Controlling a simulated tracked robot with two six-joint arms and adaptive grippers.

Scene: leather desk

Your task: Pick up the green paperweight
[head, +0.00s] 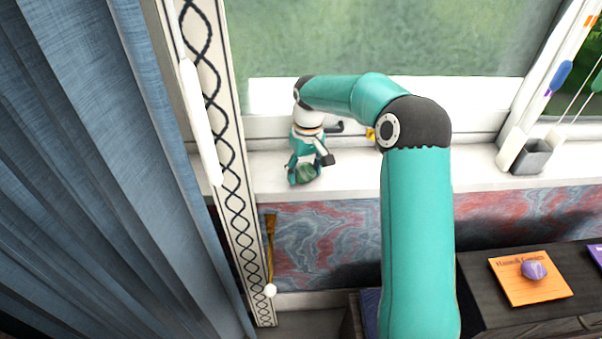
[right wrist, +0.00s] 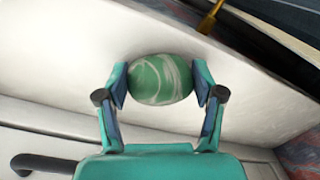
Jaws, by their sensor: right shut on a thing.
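The green paperweight (right wrist: 160,79) is a rounded green stone with pale swirls. In the right wrist view it sits between the two fingers of my right gripper (right wrist: 161,88), which touch it on both sides. In the head view the paperweight (head: 307,173) shows at the tip of my right gripper (head: 304,174), over the white window sill (head: 360,172). I cannot tell whether it still touches the sill. My left gripper is not in view.
A blue curtain (head: 100,170) hangs at the left. A grey cup (head: 532,156) stands on the sill at the right. A purple stone (head: 534,270) lies on an orange book (head: 520,291) on dark furniture at the lower right. The sill between gripper and cup is mostly clear.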

